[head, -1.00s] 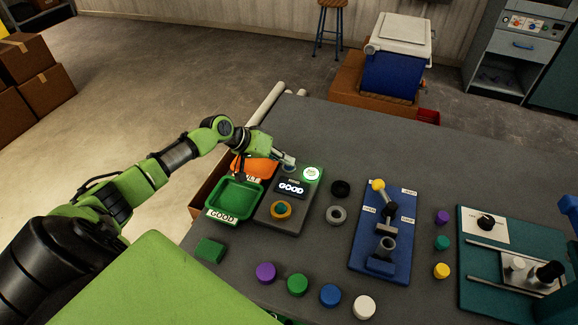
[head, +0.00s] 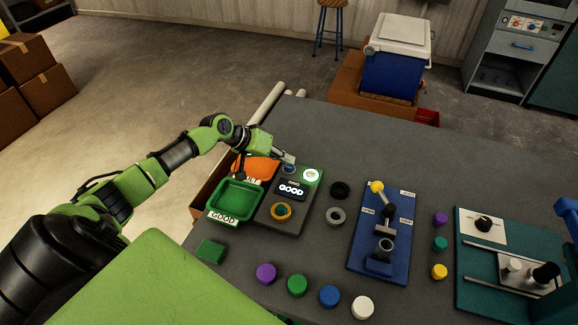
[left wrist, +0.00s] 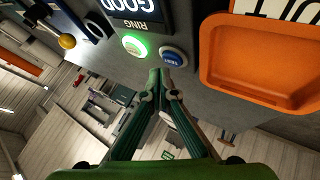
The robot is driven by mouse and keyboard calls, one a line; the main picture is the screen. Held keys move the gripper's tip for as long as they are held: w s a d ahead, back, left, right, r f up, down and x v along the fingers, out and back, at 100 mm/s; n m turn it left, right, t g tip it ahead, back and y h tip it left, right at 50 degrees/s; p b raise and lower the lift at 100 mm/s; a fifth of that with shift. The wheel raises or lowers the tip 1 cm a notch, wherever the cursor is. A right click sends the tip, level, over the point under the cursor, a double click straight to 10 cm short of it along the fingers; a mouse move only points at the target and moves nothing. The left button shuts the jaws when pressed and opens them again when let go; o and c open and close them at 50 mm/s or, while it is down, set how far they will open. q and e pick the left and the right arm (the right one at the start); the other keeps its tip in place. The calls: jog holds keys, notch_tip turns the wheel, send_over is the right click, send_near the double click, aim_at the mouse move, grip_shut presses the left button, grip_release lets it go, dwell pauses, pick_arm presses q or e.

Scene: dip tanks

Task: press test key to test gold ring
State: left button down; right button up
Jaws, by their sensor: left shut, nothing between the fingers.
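The gold ring (head: 281,212) lies on the front of the dark tester (head: 268,214). The tester's display (head: 290,190) reads GOOD, and a green-lit round light (head: 311,176) glows beside it. The blue test key (head: 288,168) is at the tester's far end; it also shows in the left wrist view (left wrist: 172,57), next to the green light (left wrist: 134,46). My left gripper (head: 280,156) is shut and empty, its fingertips (left wrist: 161,74) close to the blue key. I cannot tell whether they touch it. My right gripper is not in view.
A green GOOD tray (head: 260,198) and an orange tray (head: 270,163) stand left of the tester. A black ring (head: 340,190) and a grey ring (head: 336,215) lie to its right, then a blue fixture (head: 398,255). Several coloured caps line the front. The table's back is clear.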

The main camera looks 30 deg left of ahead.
aim_at(286, 168)
pick_arm(q)
notch_tip(286, 168, up, 5)
jog(key=p, duration=0.4)
dwell(0.5)
dwell(0.5)
